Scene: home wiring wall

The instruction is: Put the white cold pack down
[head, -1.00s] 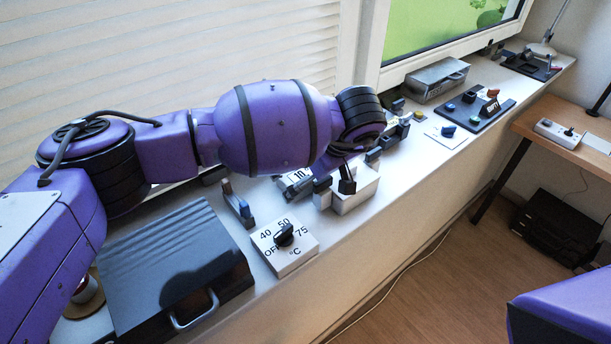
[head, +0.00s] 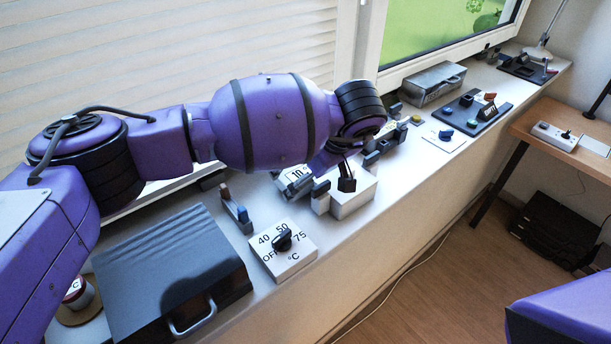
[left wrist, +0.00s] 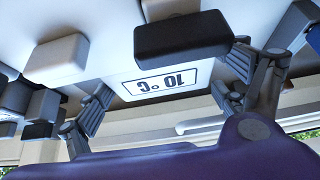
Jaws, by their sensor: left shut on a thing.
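The white cold pack shows in the left wrist view as a white face with a framed "10 °C" label (left wrist: 167,84), upside down between my finger linkages. In the head view the label (head: 296,176) shows just left of my left gripper (head: 334,189). That gripper is shut on the pack, low over the sill; its palm and wrist hide much of the pack. A gap between pack and sill cannot be made out. A white block (head: 355,199) shows beside and below the fingers; whether it is part of the pack is unclear. My right gripper is out of view.
A white dial box (head: 283,252) and a dark ridged case (head: 170,265) stand left of the gripper. A blue-tipped upright part (head: 237,212) is close by. Switches, a black panel (head: 473,116) and a grey metal box (head: 433,84) stand farther right. The sill's front edge (head: 400,204) is near.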

